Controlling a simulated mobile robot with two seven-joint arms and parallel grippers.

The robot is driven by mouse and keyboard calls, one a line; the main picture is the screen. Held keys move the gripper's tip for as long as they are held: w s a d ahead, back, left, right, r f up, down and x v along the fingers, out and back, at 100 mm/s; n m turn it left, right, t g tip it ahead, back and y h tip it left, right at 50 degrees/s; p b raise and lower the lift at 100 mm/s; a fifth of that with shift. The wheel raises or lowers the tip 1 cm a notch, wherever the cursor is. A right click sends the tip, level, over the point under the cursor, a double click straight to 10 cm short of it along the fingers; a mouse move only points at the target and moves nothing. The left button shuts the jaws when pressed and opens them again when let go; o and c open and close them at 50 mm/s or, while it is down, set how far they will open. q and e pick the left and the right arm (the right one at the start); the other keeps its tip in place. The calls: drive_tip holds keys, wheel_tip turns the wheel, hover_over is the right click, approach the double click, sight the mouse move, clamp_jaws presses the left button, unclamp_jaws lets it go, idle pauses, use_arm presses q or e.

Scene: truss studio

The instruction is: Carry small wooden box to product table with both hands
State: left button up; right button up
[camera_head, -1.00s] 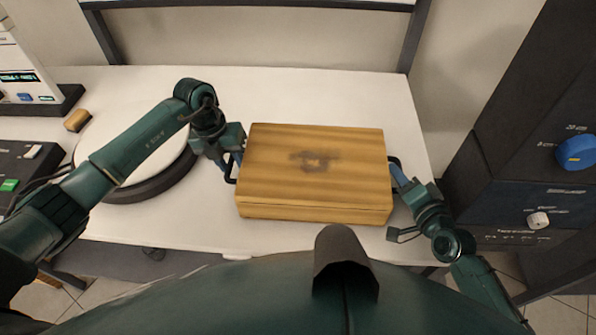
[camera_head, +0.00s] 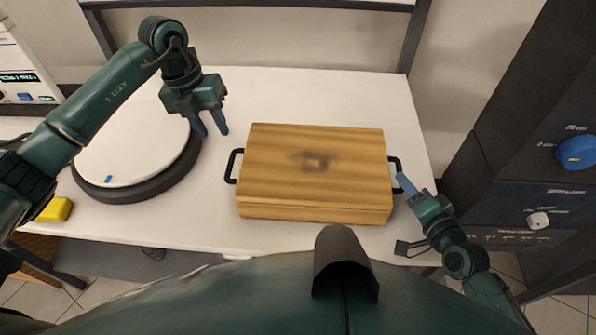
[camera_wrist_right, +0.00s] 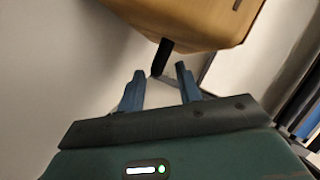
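The wooden box (camera_head: 315,170) lies closed and flat on a white table (camera_head: 330,95), with a dark mark on its lid and a black handle at each end. My left gripper (camera_head: 214,132) is open and empty, above and to the left of the left handle (camera_head: 233,166). My right gripper (camera_head: 402,184) is at the right handle (camera_head: 396,168). In the right wrist view its two blue fingers (camera_wrist_right: 160,70) are apart, with the black handle (camera_wrist_right: 163,57) at the gap between their tips. The box (camera_wrist_right: 190,20) shows beyond them.
A round white turntable (camera_head: 125,150) with a dark rim stands left of the box. A yellow block (camera_head: 55,209) is at the far left. A dark cabinet with a blue knob (camera_head: 576,152) stands at the right. The table behind the box is clear.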

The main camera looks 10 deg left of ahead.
drive_tip(key=v, duration=0.8)
drive_tip(key=shift+s+d, duration=0.2)
drive_tip(key=shift+s, duration=0.05)
